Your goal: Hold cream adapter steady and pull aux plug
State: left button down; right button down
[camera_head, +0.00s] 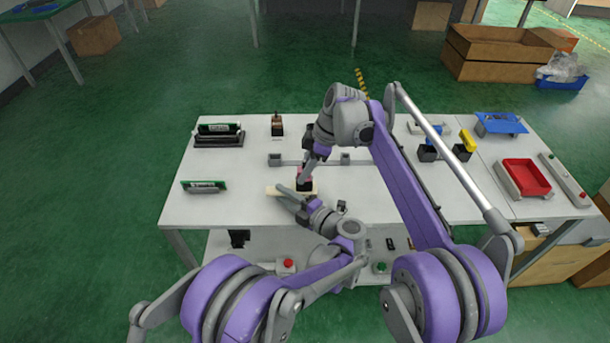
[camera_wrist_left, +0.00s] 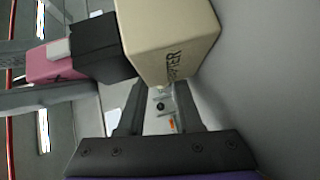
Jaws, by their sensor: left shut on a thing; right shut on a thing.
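The cream adapter (camera_head: 272,190) lies at the front middle of the table; in the left wrist view the cream adapter (camera_wrist_left: 165,40) shows close up with dark lettering, partly cut off. My left gripper (camera_head: 287,193) is shut on it, with its fingers (camera_wrist_left: 158,98) against the block. The aux plug (camera_wrist_left: 97,47) has a black body and a pink part, and its black end meets the adapter's side; I cannot tell how deep it sits. My right gripper (camera_head: 304,178) comes from above and is shut on the plug's pink part. My grippers and arms hide much of both things in the head view.
A grey bar fixture (camera_head: 275,160) lies just behind. A red tray (camera_head: 525,177), a blue tray (camera_head: 500,123) and a yellow part (camera_head: 467,140) are at the right.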

aim_at(304, 160)
jog(key=shift+r, duration=0.7)
dwell(0.6)
jog(key=shift+r, duration=1.95)
jog(key=shift+r, duration=1)
pick_arm(q)
jog(key=c, duration=0.5)
grip_release()
